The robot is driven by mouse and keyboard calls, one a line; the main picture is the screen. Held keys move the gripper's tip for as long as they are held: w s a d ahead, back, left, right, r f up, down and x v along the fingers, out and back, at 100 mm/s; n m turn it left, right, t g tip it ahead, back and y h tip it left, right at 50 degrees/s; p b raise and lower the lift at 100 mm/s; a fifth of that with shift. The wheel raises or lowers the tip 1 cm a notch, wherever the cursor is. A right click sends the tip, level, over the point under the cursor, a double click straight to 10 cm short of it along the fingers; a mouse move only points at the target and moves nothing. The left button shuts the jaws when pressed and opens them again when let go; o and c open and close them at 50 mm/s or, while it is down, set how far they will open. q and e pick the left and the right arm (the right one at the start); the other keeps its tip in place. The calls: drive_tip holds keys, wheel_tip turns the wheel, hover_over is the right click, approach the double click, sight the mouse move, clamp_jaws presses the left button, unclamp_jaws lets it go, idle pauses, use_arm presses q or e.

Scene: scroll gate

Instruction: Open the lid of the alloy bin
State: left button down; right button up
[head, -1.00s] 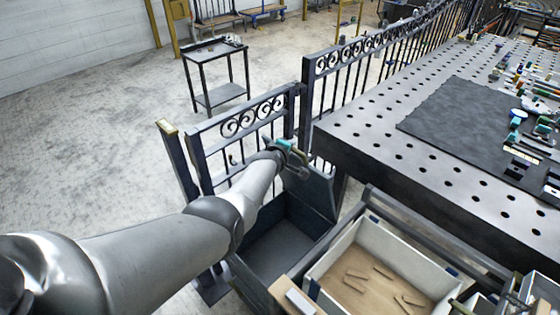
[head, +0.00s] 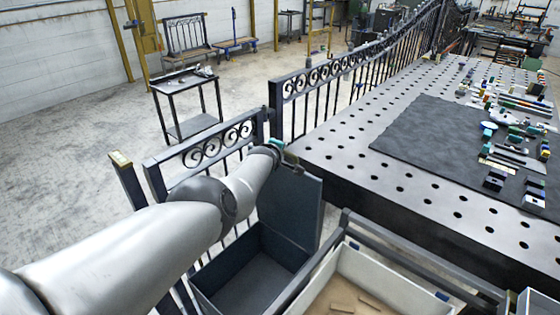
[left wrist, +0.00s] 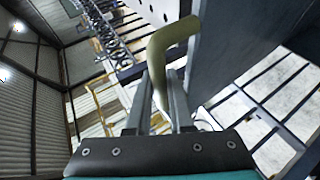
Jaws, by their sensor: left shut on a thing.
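The alloy bin, a dark grey open box (head: 245,282), stands at the lower middle of the head view. Its dark lid (head: 296,205) stands raised, roughly upright, at the far right side of the opening, and the empty-looking inside shows. My left gripper (head: 289,160) is at the lid's top edge. In the left wrist view its fingers (left wrist: 160,85) are shut on a bent yellowish handle (left wrist: 174,38) beside a dark panel (left wrist: 238,45), which looks like the lid. The grip itself is partly hidden in the head view. My right gripper is not in view.
A perforated steel table (head: 345,165) with a black mat and tools stands to the right. A white-walled tray (head: 385,275) with small pieces lies beside the bin. A scrollwork gate (head: 210,150) stands behind my left arm. Open floor lies at the left.

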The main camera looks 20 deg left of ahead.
use_arm(q)
drive_tip(key=shift+w, duration=0.3)
drive_tip(key=shift+d+r, duration=0.15)
drive_tip(key=c, duration=0.8)
unclamp_jaws()
drive_tip(key=shift+s+r+p, duration=0.1)
drive_tip(key=shift+s+p, duration=0.05)
drive_tip(key=shift+p, duration=0.2)
drive_tip(key=p+v, duration=1.4)
drive_tip(key=shift+s+r, duration=0.2)
drive_tip(key=shift+s, duration=0.15)
